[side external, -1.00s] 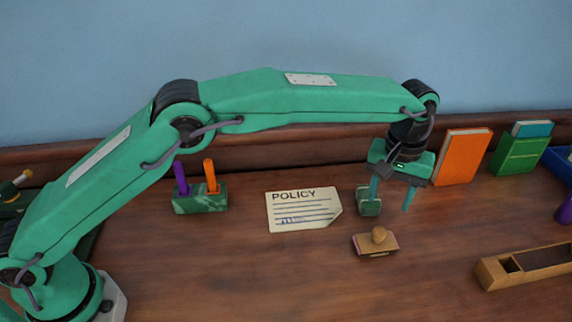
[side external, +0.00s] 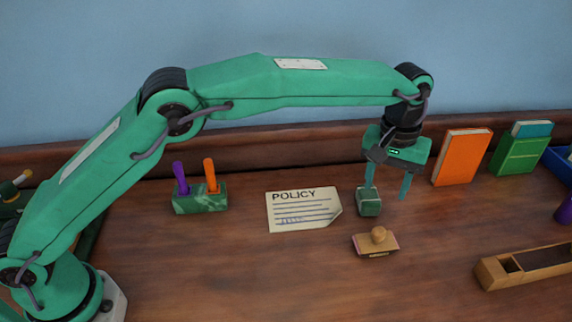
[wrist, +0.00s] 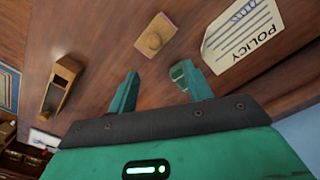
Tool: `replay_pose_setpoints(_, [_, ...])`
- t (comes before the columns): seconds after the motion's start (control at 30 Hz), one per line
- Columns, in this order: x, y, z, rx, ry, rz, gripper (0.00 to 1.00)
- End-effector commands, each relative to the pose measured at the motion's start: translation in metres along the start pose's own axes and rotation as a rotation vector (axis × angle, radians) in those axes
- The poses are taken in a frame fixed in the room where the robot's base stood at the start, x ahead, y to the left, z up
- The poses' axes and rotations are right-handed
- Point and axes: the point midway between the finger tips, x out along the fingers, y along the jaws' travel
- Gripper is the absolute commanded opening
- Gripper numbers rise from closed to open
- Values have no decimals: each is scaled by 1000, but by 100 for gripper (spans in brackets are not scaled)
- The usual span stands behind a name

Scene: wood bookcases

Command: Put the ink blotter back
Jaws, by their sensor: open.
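A small wooden block with a round knob (side external: 377,242), which looks like the ink blotter, rests on the desk, knob up, in front of the paper's right side. It also shows in the wrist view (wrist: 155,36). My gripper (side external: 386,193) is open and empty above the desk, behind the knobbed block and apart from it. In the wrist view my gripper (wrist: 158,72) has its fingers spread below the block. A small dark green block (side external: 369,203) stands under the left finger in the side view; whether they touch is unclear. The finger partly hides it in the wrist view.
A policy paper (side external: 302,211) lies left. A green marble pen stand (side external: 200,204) is further left. A long wooden tray (side external: 525,265) lies front right. Orange (side external: 461,157) and green (side external: 518,154) upright books or boxes stand back right. The front middle of the desk is clear.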

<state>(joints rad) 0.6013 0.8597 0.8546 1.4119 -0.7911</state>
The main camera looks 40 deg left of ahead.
Motion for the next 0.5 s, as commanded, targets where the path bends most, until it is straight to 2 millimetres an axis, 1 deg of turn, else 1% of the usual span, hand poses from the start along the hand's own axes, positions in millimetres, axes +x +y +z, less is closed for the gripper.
replay_pose_setpoints(0.03, [-8,-7,-2,0,7,6,50])
replay_pose_setpoints(0.17, [-32,-31,-6,9,27,24,50])
replay_pose_setpoints(0.3, [-58,-64,-8,21,54,43,50])
replay_pose_setpoints(0.5, [-93,-114,-1,41,98,67,50])
